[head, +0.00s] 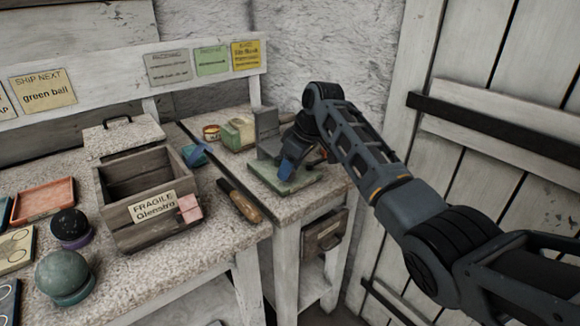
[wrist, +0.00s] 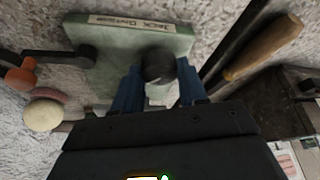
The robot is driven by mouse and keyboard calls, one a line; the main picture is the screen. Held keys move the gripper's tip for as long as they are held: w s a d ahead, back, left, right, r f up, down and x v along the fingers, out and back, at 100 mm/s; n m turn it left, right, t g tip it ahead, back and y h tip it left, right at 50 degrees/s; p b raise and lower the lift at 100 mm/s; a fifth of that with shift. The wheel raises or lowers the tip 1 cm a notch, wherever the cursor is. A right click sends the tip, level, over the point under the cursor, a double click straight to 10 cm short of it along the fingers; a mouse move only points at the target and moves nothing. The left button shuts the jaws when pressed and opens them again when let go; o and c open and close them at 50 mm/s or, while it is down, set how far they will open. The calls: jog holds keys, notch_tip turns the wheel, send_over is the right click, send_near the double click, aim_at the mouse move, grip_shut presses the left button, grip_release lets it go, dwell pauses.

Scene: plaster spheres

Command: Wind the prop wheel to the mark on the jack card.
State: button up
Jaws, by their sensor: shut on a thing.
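My gripper (head: 290,163) is over a green base plate (head: 292,186) on the right-hand bench. In the wrist view its two blue fingers (wrist: 157,92) stand on either side of a round dark knob (wrist: 158,66) and are shut on it. The knob is in front of the green plate (wrist: 125,42), which carries a "Jack" label (wrist: 131,24). The fingers and wrist hide much of the wheel, and I see no mark on it. A yellow card (head: 246,55) hangs on the wall rail; its small print is hard to read.
A dark lever (wrist: 58,58), an orange part (wrist: 22,74) and a pale ball (wrist: 42,114) are left in the wrist view. A wooden-handled tool (head: 240,201) lies left of the plate. A wooden crate (head: 145,215) and spheres crowd the left bench.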

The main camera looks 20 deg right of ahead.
jog(key=c, duration=0.3)
jog(key=shift+a+r+p, duration=0.1)
jog(key=shift+p, duration=0.3)
